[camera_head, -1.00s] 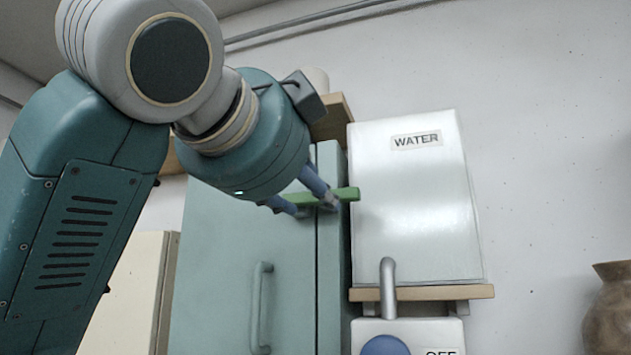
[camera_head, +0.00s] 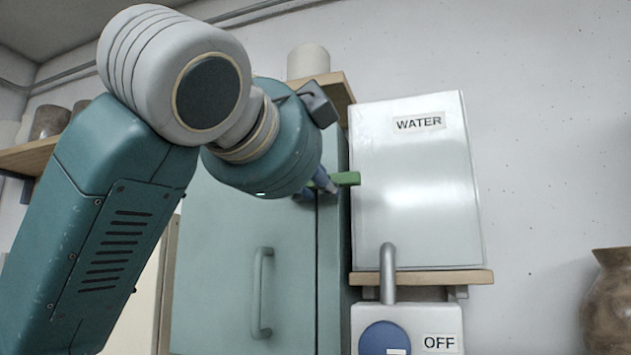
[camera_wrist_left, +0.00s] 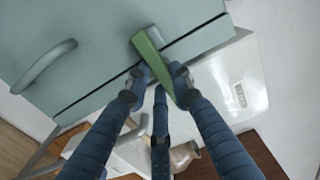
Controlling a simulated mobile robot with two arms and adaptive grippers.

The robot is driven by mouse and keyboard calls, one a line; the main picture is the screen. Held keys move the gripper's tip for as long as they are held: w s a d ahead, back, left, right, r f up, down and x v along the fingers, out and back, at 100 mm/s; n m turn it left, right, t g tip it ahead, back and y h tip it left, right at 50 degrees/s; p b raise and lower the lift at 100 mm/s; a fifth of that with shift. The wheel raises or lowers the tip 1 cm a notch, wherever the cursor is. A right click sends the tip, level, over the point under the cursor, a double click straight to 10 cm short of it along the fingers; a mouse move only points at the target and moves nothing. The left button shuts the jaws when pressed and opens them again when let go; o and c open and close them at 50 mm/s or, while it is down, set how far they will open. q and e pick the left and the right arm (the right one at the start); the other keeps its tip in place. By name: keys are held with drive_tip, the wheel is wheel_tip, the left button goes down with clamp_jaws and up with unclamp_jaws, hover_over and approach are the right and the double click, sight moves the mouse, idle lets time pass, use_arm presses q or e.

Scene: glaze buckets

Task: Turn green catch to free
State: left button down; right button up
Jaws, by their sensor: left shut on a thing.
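The green catch (camera_head: 346,178) is a bar high on the front of the pale teal cabinet (camera_head: 215,250). Its right end shows past my gripper in the head view, and the rest is hidden behind my wrist. In the wrist view the catch (camera_wrist_left: 149,50) lies across the dark seam of the cabinet front. My left gripper (camera_head: 325,187) is shut on the catch; its blue fingers (camera_wrist_left: 159,82) sit on both sides of it in the wrist view. My right gripper is not in view.
A white box labelled WATER (camera_head: 415,195) stands on a small wooden shelf (camera_head: 440,278) close right of the catch. Below is a box marked OFF (camera_head: 440,325) with a blue disc. The cabinet handle (camera_head: 262,295) sticks out lower down. A clay vase (camera_head: 610,300) is far right.

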use_arm(q)
drive_tip(key=shift+d+n+b, duration=0.15)
drive_tip(key=shift+n+b, duration=1.75)
drive_tip(key=shift+n, duration=2.6)
drive_tip(key=shift+d+n+b, duration=0.15)
drive_tip(key=shift+n+b, duration=1.75)
drive_tip(key=shift+n, duration=2.6)
drive_tip(key=shift+r, duration=0.1)
drive_tip(key=c, duration=1.7)
unclamp_jaws()
drive_tip(key=shift+c, duration=0.2)
drive_tip(key=shift+o, duration=1.3)
drive_tip(key=shift+r, duration=0.1)
